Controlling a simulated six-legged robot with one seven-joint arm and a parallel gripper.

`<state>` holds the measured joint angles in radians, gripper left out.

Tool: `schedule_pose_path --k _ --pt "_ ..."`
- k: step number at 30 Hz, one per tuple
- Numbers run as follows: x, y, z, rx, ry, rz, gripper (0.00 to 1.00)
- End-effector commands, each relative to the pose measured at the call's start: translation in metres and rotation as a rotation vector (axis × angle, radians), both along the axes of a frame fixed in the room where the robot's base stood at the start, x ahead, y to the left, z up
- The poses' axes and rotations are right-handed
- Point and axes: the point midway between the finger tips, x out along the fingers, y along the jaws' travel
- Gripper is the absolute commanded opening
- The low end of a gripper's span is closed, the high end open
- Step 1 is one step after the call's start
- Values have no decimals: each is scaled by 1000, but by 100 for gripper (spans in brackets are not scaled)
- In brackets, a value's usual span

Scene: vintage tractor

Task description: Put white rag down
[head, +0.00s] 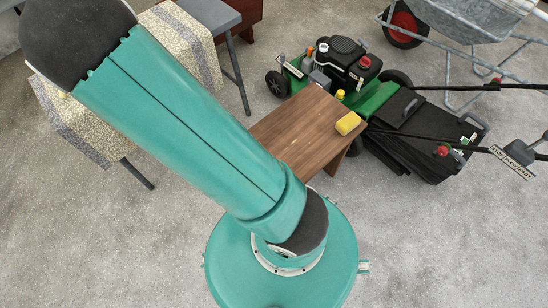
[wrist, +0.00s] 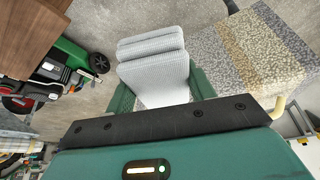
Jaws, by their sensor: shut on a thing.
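My gripper (wrist: 160,100) shows in the wrist view with its green fingers on either side of the white rag (wrist: 155,62). It is shut on the rag, which looks folded in layers with a fine woven texture. The rag extends out beyond the fingertips, with grey concrete floor behind it. The patterned cloth on the table (wrist: 250,50) lies just right of it in this view. In the head view my arm crosses the picture to the upper left, and neither the gripper nor the rag can be seen.
A grey table (head: 210,14) with a patterned cloth (head: 168,32) stands upper left. A wooden bench (head: 300,128) bears a yellow sponge (head: 348,123). Behind it are a green mower (head: 375,97) and a wheelbarrow (head: 475,18). Concrete floor (head: 80,230) is clear at lower left.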

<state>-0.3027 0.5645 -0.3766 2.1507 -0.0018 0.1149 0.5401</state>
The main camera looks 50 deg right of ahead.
Motion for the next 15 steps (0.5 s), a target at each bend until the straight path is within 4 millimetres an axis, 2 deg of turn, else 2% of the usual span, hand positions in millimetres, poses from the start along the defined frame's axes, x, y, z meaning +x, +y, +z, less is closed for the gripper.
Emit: schedule_pose_path --k 8,15 --pt "-39 -37 -29 -4 4 -398 20" --pt "-82 -71 -50 -4 4 -805 20"
